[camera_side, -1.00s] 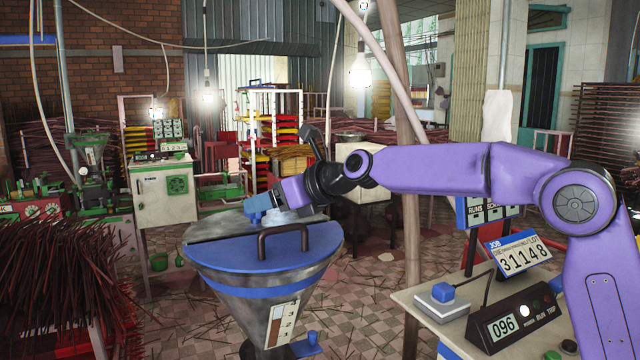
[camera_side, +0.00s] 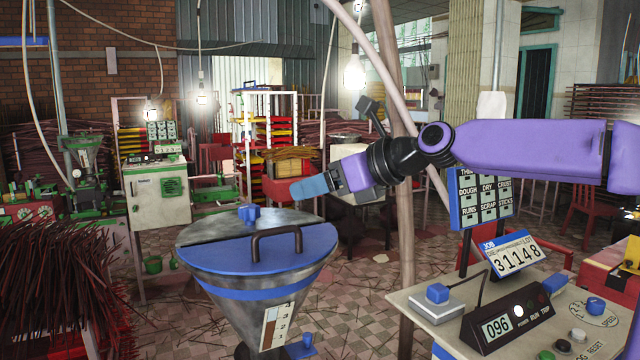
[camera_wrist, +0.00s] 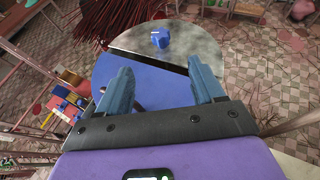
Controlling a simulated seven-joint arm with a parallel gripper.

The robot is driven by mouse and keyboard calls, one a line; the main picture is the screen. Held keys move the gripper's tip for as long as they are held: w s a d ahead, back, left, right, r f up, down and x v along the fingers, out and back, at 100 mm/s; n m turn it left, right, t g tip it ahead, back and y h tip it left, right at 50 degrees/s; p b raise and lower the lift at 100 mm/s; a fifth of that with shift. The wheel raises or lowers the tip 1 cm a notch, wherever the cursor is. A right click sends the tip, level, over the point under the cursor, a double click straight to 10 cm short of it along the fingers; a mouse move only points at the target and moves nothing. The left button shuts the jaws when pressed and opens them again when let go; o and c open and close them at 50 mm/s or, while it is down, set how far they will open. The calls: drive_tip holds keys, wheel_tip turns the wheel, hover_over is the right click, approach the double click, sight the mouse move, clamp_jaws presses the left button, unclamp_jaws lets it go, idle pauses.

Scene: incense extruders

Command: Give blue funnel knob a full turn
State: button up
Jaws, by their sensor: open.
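The funnel (camera_side: 262,290) is a grey metal cone with a blue lid half and a dark handle (camera_side: 276,243). Its blue knob (camera_side: 248,214) stands on the grey rear part of the top. In the wrist view the knob (camera_wrist: 160,38) shows a pale mark on its side and sits beyond my fingertips. My gripper (camera_side: 310,187) is up and to the right of the knob in the side view, clear of it. In the wrist view its two blue fingers (camera_wrist: 160,75) are spread wide with nothing between them.
A table at the right bears a grey box with a blue button (camera_side: 437,293), a counter box reading 096 (camera_side: 498,326) and a job sign (camera_side: 516,254). A wooden post (camera_side: 404,220) stands behind my arm. Dark incense sticks (camera_side: 62,260) are heaped at the left.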

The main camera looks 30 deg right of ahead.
sight(252, 206)
drive_tip(key=shift+w+d+f, duration=0.15)
drive_tip(key=shift+w+d, duration=0.05)
drive_tip(key=shift+w, duration=0.1)
drive_tip(key=w+d+n+g+y, duration=0.2)
drive_tip(key=w+d+n, duration=0.1)
drive_tip(key=w+d+n+g+y, duration=0.1)
drive_tip(key=w+g, duration=0.1)
drive_tip(key=shift+d+f, duration=0.2)
drive_tip(key=shift+f, duration=0.2)
drive_tip(key=shift+w+d+r+n+g+y, duration=0.1)
drive_tip(key=shift+d+r+n+g+y, duration=0.15)
drive_tip(key=shift+n+y, duration=0.25)
drive_tip(key=shift+w+d+r+n+g+y, duration=0.1)
drive_tip(key=shift+d+r+n+g+y, duration=0.1)
drive_tip(key=shift+n+y, duration=0.25)
drive_tip(key=x, duration=1.7)
drive_tip(key=shift+f, duration=0.2)
drive_tip(key=c, duration=1)
